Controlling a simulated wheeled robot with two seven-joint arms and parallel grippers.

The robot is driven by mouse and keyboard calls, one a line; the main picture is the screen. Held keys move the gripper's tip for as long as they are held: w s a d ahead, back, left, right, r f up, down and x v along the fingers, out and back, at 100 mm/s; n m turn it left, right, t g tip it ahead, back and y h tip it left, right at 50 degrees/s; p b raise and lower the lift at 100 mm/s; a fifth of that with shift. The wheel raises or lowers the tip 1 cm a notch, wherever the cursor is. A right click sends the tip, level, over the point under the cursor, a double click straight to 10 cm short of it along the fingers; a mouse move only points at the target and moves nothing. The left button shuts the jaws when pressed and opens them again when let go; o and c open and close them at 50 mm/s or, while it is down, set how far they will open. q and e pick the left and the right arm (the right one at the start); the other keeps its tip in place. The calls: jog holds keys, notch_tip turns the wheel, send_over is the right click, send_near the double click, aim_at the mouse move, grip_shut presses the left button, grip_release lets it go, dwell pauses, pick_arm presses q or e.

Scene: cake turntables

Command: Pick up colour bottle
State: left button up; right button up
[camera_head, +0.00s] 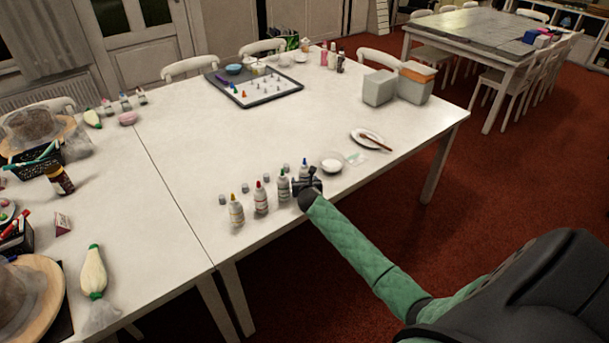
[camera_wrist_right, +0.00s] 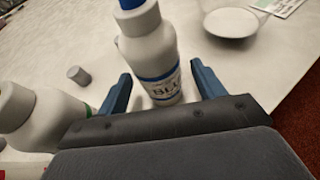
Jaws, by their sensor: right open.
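Several white colour bottles stand upright in a row near the front edge of the white table (camera_head: 330,110). One has a yellow tip (camera_head: 236,211), one a red tip (camera_head: 261,199) and one a green tip (camera_head: 284,187). The blue-tipped bottle (camera_head: 304,169) is at the right end, partly hidden by my right gripper (camera_head: 308,184). In the right wrist view, the blue-labelled bottle (camera_wrist_right: 150,55) stands between the two open blue fingers, which show a gap on each side. Another bottle (camera_wrist_right: 38,118) stands left of the gripper. My left gripper is out of view.
Small grey caps (camera_head: 245,187) lie behind the bottles. A white bowl (camera_head: 331,166) and a plate with a brush (camera_head: 367,138) are to the right. A dark tray (camera_head: 255,98) and grey boxes (camera_head: 379,88) stand farther back. The table's middle is clear.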

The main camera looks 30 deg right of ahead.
aim_at(305, 175)
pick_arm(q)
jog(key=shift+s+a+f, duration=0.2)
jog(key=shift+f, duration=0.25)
pick_arm(e)
jog(key=shift+x, duration=0.75)
jog(key=c, duration=0.8)
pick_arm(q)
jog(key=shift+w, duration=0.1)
pick_arm(e)
jog(key=shift+r, duration=0.1)
